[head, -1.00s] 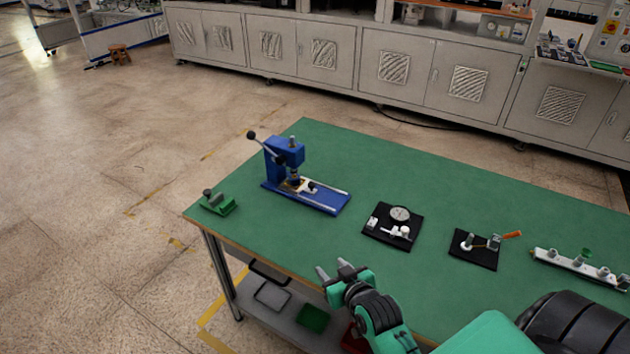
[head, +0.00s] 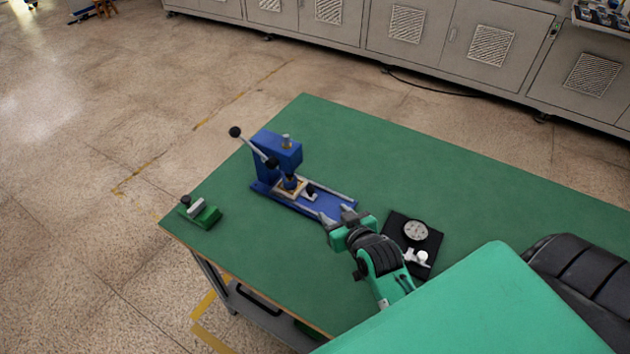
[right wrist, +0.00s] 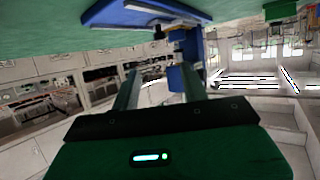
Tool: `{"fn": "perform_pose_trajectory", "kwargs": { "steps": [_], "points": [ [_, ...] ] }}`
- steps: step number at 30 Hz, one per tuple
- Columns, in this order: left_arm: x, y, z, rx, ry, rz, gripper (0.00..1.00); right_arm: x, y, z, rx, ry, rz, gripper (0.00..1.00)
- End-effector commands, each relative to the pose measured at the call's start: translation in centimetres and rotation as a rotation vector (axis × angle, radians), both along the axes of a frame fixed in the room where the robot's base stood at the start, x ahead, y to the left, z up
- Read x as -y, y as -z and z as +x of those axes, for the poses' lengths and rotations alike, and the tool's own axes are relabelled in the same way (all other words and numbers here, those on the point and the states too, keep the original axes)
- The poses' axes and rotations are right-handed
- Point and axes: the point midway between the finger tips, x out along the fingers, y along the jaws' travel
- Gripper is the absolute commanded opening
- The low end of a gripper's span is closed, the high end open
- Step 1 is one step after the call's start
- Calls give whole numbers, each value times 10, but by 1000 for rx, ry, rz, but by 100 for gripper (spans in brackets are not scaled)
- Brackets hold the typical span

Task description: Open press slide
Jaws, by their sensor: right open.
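The blue press (head: 277,158) stands on the green table, with a long lever ending in a black ball at its left. Its blue base (head: 335,207) with light rails runs toward the lower right. The slide (head: 292,188), with a pale plate and a small dark knob, sits under the press head. My right gripper (head: 341,215) is open and empty at the front end of the rails; whether it touches them I cannot tell. The right wrist view shows the fingers apart (right wrist: 160,92) with the blue press (right wrist: 188,60) beyond them, upside down. My left gripper is not in view.
A black plate with a round dial (head: 415,231) lies right of my gripper. A small green fixture (head: 201,212) stands at the table's left corner. The green table (head: 440,165) is clear behind the press and dial plate.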

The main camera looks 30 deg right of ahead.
Motion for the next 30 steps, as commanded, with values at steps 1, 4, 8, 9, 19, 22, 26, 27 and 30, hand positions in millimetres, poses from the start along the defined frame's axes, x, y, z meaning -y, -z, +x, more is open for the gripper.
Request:
{"fn": "perform_pose_trajectory", "kwargs": {
  "steps": [1,4,8,9,19,22,26,27,30],
  "points": [
    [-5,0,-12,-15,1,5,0,0,0,2,0,0,0,45],
    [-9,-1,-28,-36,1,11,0,1,3,10,1,0,0,45],
    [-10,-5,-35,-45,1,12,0,2,9,29,1,0,0,45],
    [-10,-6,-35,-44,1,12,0,2,13,36,0,0,0,45],
    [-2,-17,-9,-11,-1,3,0,5,36,93,0,0,0,45],
    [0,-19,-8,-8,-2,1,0,6,42,106,1,0,0,45],
    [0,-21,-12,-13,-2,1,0,7,48,118,1,0,0,45],
    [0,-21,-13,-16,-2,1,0,7,49,121,1,0,0,45],
    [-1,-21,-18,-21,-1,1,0,7,51,125,1,0,0,45]
  ]
}}
